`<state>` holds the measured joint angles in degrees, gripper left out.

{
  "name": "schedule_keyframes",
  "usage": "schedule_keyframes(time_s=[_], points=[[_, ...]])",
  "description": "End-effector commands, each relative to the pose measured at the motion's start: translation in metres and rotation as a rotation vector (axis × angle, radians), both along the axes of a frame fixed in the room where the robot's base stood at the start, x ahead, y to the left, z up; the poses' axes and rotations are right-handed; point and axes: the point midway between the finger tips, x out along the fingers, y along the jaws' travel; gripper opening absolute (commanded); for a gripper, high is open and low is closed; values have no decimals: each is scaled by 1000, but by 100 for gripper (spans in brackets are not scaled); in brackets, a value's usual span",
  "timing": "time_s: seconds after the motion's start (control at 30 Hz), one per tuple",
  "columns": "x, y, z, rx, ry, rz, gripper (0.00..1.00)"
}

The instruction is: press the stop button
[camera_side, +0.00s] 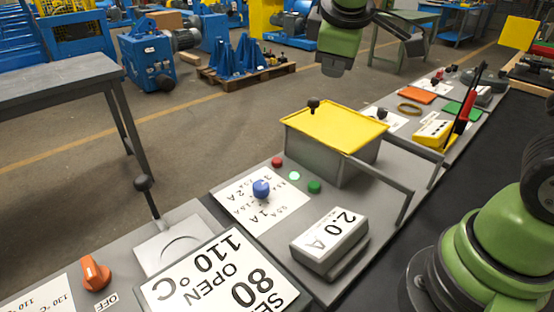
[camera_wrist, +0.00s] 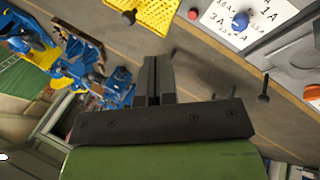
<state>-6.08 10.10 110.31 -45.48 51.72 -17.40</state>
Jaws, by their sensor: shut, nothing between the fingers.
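A small red button (camera_side: 277,162) sits on the grey bench panel, left of the yellow-topped guard box, in the side view. A pale lit lamp (camera_side: 294,176) and a green button (camera_side: 314,187) stand in line with it. The red button also shows near the top of the wrist view (camera_wrist: 192,14). Which button is the stop button cannot be read from a label. My gripper (camera_wrist: 157,62) is shut and empty in the wrist view, apart from the red button. In the side view my green arm hangs high behind the guard box; its fingers are not clear there.
The yellow-topped guard box (camera_side: 338,128) has a black knob and a side bar. A blue knob (camera_side: 261,189) stands on a dial card, with a 2.0 A display (camera_side: 330,243) nearby. A black-topped lever (camera_side: 147,198) rises at left. Space above the panel looks clear.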

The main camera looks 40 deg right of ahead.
Motion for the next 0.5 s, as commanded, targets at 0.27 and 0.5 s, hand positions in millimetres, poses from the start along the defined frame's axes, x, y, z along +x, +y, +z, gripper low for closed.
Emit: schedule_keyframes(time_s=[0.27,0.5], points=[[73,-4,-60,-327,168,334,0],[113,0,-111,-538,275,574,0]])
